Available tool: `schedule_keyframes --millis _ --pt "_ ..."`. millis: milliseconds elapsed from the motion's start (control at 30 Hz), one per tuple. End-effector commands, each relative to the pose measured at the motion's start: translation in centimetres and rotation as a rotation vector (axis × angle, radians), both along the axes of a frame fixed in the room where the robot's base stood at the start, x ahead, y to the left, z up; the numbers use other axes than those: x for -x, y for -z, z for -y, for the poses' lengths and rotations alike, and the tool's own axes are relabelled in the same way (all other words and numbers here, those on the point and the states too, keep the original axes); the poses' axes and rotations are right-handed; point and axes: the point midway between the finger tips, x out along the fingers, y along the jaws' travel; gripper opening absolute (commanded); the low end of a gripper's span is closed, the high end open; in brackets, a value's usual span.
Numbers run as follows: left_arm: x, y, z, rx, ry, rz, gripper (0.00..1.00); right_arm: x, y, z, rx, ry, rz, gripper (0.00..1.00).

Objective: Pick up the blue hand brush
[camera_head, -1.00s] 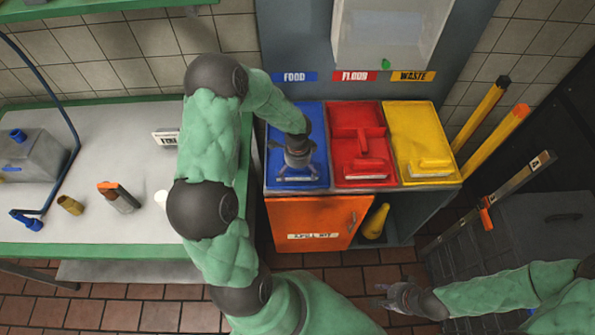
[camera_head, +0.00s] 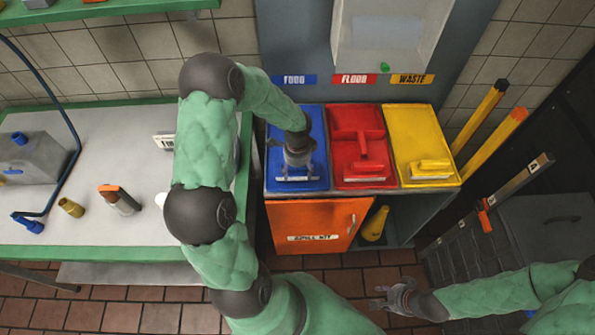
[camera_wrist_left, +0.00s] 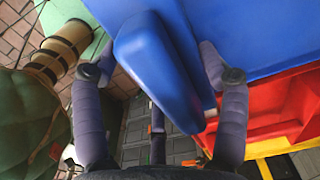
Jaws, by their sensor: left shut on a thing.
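The blue hand brush (camera_head: 283,173) is on the blue dustpan (camera_head: 316,122), under the FOOD label, its pale bristle edge towards the front. My left gripper (camera_head: 298,168) is over the brush from above and hides much of it. In the left wrist view, the blue brush (camera_wrist_left: 158,70) lies between the two fingers of my left gripper (camera_wrist_left: 160,100), which is shut on it. I cannot tell whether the brush is clear of the dustpan. My right gripper (camera_head: 383,298) is apart from the brush at the lower right, empty, its fingers spread.
A red dustpan and brush (camera_head: 362,172) and a yellow dustpan and brush (camera_head: 430,167) sit to the right on the same cabinet. The orange SPILL KIT door (camera_head: 315,222) is below. A bench (camera_head: 90,225) with bottles stands left. Yellow and orange poles (camera_head: 490,140) lean at right.

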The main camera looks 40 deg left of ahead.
Motion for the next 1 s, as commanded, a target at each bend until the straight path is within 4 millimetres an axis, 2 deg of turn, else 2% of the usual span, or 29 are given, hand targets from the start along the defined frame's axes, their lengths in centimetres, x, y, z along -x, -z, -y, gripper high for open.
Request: schedule_keyframes --millis 33,67,367,500,700,833,1000 --pt "-0.1 -1.2 0.0 -0.002 0.001 0.005 0.36 0.0 -0.4 0.0 0.000 0.000 0.000 0.40" --pt "0.4 -1.6 -0.1 -0.002 0.001 0.004 0.36 0.0 -0.5 0.0 0.000 0.000 0.000 0.40" --pt "5.4 -7.5 -0.2 -0.003 -0.002 0.005 0.36 0.0 -1.9 0.0 0.000 0.000 0.000 0.40" --pt "8.5 -8.5 -0.3 -0.002 -0.003 0.004 0.36 0.0 -2.2 0.0 0.000 0.000 0.000 0.40" --pt "11.7 -9.9 -0.3 -0.002 -0.002 0.002 0.36 0.0 -2.6 0.0 0.000 0.000 0.000 0.40" --pt "13.1 -10.4 -0.3 -0.002 -0.002 0.002 0.36 0.0 -2.8 0.0 0.000 0.000 0.000 0.40" --pt "13.8 -10.7 -0.3 -0.001 0.000 0.002 0.36 0.0 -2.9 0.0 0.000 0.000 0.000 0.40"
